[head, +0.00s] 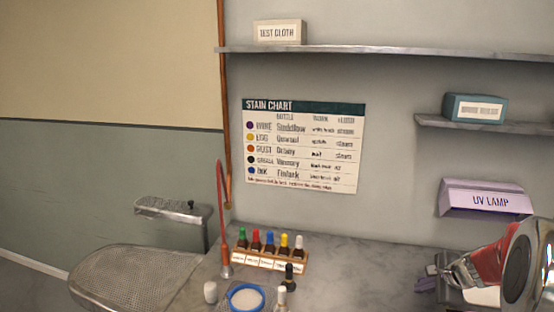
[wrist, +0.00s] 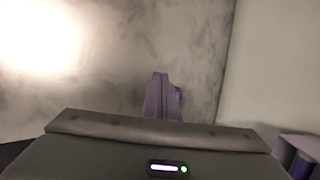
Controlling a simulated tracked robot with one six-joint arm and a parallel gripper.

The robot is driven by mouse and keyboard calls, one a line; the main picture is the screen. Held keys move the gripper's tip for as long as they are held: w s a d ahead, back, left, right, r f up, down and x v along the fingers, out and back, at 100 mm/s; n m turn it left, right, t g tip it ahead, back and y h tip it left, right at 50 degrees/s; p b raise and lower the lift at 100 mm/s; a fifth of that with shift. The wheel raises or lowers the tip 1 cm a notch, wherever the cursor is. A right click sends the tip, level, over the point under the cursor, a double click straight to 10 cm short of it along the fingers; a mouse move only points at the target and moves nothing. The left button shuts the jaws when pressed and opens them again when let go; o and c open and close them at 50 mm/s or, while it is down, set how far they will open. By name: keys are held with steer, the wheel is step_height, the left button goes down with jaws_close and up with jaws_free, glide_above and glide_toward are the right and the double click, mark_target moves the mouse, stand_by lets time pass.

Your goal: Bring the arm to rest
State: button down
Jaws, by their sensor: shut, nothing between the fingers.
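My gripper (wrist: 160,80) shows in the wrist view as purple-grey fingers above its dark housing. The fingers are together, with nothing between them. In the head view my gripper (head: 425,285) is at the lower right, over the right part of the grey worktop (head: 350,262) and below the UV lamp. My arm comes in from the right edge and is partly cut off there. I cannot tell the gripper's exact height above the worktop.
A rack of capped bottles (head: 270,260), a blue-rimmed dish (head: 246,297) and loose bottles (head: 289,275) stand left of my gripper. A perforated board (head: 140,278) is farther left. The UV lamp (head: 487,199) and shelves (head: 390,52) are on the wall. Open worktop lies between rack and gripper.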

steer(key=s+a+r+n, duration=0.1)
steer(key=s+a+n, duration=0.1)
steer(key=s+a+n+g, duration=0.1)
steer(key=s+a, duration=0.1)
steer(key=a, duration=0.1)
steer(key=s+a+r+n, duration=0.1)
steer(key=s+a+n, duration=0.1)
steer(key=shift+s+a+r+n+g+y, duration=0.25)
steer(key=shift+a+r+n+g+y, duration=0.05)
steer(key=shift+a+g, duration=0.1)
steer(key=s+a+r+n+h, duration=0.1)
steer(key=s+a+r+n, duration=0.5)
steer(key=s+a, duration=0.3)
steer(key=s+a+r+n+h, duration=0.1)
steer(key=s+a+r+n, duration=0.5)
steer(key=s, duration=0.8)
steer(key=shift+s+a+r+n, duration=0.35)
steer(key=shift+a+n, duration=1.25)
steer(key=shift+a, duration=0.45)
